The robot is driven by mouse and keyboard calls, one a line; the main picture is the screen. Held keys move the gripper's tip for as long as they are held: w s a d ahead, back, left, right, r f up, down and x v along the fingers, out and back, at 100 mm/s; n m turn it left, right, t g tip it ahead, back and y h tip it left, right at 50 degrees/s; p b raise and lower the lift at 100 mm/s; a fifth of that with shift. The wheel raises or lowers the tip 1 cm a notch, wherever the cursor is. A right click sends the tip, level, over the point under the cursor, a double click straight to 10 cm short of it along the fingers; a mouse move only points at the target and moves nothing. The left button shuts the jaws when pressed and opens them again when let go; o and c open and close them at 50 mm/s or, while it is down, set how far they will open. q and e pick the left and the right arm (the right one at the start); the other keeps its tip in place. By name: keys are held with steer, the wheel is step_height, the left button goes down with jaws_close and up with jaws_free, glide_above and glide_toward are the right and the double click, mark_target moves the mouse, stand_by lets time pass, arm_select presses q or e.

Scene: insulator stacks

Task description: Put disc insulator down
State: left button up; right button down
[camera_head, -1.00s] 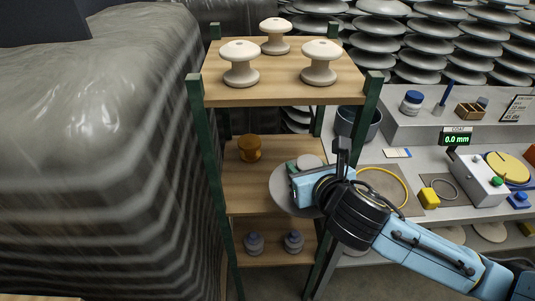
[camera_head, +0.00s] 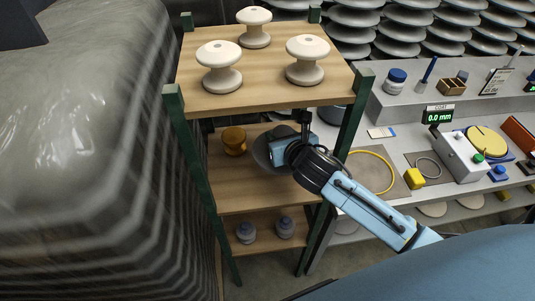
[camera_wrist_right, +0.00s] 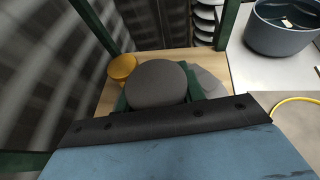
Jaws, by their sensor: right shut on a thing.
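A grey disc insulator (camera_head: 264,151) is in my right gripper (camera_head: 284,138), over the middle wooden shelf (camera_head: 246,187) of a rack with green posts. My gripper covers much of the disc in the head view. In the right wrist view a round dark grey top (camera_wrist_right: 157,83) shows between green jaw parts, just past the black gripper edge. I cannot tell whether the disc touches the shelf. An amber-brown insulator (camera_head: 234,141) stands on the same shelf, left of the held disc; it also shows in the wrist view (camera_wrist_right: 122,67). My left gripper is not in view.
White spool insulators (camera_head: 220,66) stand on the top shelf, above my gripper. Two small grey pieces (camera_head: 246,232) are on the bottom shelf. Green posts (camera_head: 355,120) flank the shelf. A bench with a yellow ring (camera_head: 388,170) lies right; wrapped stacks (camera_head: 85,150) fill the left.

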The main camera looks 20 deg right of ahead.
step_height(320, 180, down, 6)
steer(key=shift+f+b, duration=0.15)
steer(key=shift+b, duration=0.7)
steer(key=shift+f+b, duration=0.4)
steer(key=shift+f, duration=1.1)
steer(key=shift+f, duration=0.1)
steer(key=c, duration=0.9)
jaws_free()
steer(key=shift+f, duration=0.2)
steer(key=shift+o, duration=0.2)
steer(key=shift+s+r, duration=0.2)
steer(key=p+v, duration=0.1)
steer(key=v, duration=1)
steer(key=shift+s+r+p, duration=0.1)
steer(key=shift+s+p, duration=0.2)
steer(key=shift+s, duration=0.05)
